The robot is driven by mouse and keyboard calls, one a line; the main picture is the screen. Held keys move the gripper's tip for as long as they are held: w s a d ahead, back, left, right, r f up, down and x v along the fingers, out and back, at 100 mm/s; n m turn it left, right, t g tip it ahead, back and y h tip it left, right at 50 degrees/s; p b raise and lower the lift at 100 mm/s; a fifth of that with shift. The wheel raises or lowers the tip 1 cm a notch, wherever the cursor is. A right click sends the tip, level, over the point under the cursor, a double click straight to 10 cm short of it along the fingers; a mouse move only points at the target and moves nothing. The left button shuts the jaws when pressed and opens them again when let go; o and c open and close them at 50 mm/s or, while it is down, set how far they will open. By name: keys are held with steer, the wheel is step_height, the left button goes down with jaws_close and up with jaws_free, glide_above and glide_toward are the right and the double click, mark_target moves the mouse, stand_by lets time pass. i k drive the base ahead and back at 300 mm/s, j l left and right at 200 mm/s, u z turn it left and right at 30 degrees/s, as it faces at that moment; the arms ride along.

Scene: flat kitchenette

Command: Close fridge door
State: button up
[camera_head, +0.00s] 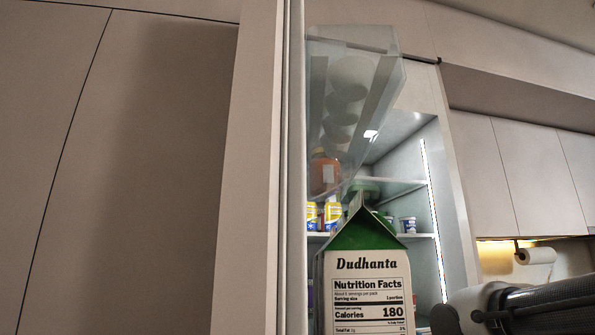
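The fridge door (258,170) stands open and is seen nearly edge-on, its beige panel and pale edge running up the middle of the view. A clear door bin (390,75) with several pale round items juts from its inner side. To the right, the lit fridge interior (400,160) shows shelves and a bright light strip. A green and white "Dudhanta" carton (368,262) stands in front of the opening; I cannot tell what it rests on. Part of my arm shows at the lower right, right of the carton. My gripper's fingers are not in view.
Tall beige cabinet panels (120,150) fill the left. Wall cabinets (520,175) and a paper towel roll (537,256) are at the right.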

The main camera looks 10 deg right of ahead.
mark_target(260, 283)
steer(key=j+z, duration=0.35)
steer(key=k+j+z, duration=0.15)
steer(key=j+z, duration=0.15)
steer(key=k+j+z, duration=0.15)
steer(key=j+z, duration=0.2)
steer(key=j, duration=0.15)
steer(key=k+j+z, duration=0.15)
steer(key=j+z, duration=0.15)
steer(key=k+j+z, duration=0.2)
steer(key=z, duration=0.15)
steer(key=k+j+z, duration=0.45)
steer(key=k+j, duration=0.2)
steer(key=k+j+u, duration=0.15)
steer(key=u, duration=0.35)
steer(key=k+j+z, duration=0.1)
steer(key=j, duration=0.2)
steer(key=k+j+z, duration=0.1)
steer(key=j, duration=0.2)
steer(key=k+j+z, duration=0.1)
steer(key=j, duration=0.15)
